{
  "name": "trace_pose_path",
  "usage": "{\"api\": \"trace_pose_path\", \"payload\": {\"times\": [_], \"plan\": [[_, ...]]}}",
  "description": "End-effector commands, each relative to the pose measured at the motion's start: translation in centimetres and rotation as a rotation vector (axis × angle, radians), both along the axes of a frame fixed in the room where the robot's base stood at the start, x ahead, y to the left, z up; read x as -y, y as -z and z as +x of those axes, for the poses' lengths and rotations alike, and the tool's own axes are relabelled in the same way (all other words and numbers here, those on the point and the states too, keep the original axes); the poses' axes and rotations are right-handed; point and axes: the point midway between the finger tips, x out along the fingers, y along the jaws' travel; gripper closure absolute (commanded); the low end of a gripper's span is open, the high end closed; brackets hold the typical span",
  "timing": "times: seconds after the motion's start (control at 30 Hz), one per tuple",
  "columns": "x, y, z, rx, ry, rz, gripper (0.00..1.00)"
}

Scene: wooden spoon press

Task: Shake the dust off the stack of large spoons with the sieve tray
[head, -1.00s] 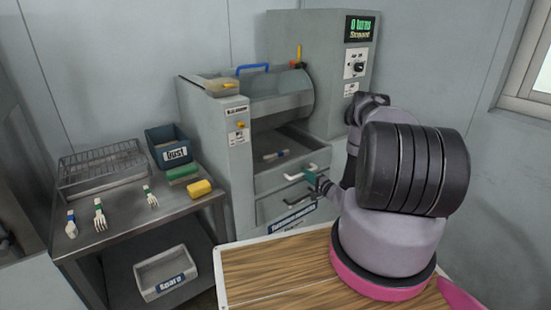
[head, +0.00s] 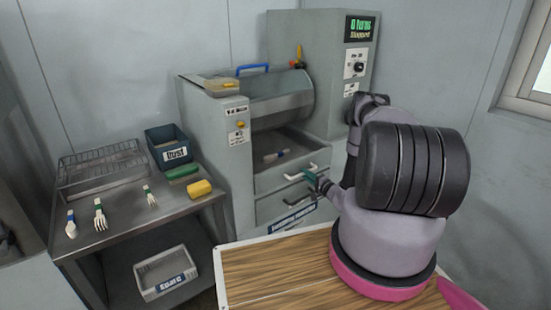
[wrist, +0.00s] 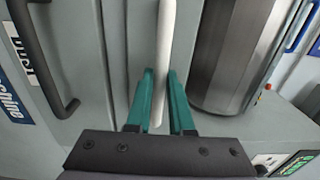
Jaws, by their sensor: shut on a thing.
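My gripper (head: 318,181) is at the front of the grey drum machine (head: 240,145). Its green fingers (wrist: 162,80) are shut on a white bar handle (wrist: 166,35), one on each side. In the head view this handle (head: 296,173) is on the front of the upper tray (head: 284,177), below the drum. A small pale and blue utensil bundle (head: 276,155) lies in that tray; whether it is the spoon stack is too small to tell. A wire rack tray (head: 103,172) sits on the left table.
A lower drawer (head: 275,205) with a dark handle (wrist: 55,75) is beneath. The metal table (head: 130,215) holds several utensils, a blue dust bin (head: 168,140), a green block (head: 183,173) and a yellow sponge (head: 199,188). A spare bin (head: 163,272) is below. The display reads 0 turns, stopped.

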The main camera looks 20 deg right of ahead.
Motion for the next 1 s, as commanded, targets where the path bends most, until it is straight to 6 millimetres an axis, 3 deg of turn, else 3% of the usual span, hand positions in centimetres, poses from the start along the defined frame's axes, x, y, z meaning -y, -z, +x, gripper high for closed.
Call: {"api": "trace_pose_path", "payload": {"times": [0.4, 0.7, 0.8, 0.87, 1.0], "plan": [[0.2, 0.1, -0.4, -0.003, 0.002, -0.001, 1.0], [2.4, 0.1, -6.2, -0.005, 0.005, 0.001, 1.0], [2.6, 0.1, -7.0, -0.002, 0.003, 0.0, 1.0], [2.5, 0.1, -6.9, -0.001, 0.001, 0.0, 1.0], [1.5, 0.0, -4.6, 0.001, -0.003, -0.003, 1.0]]}}
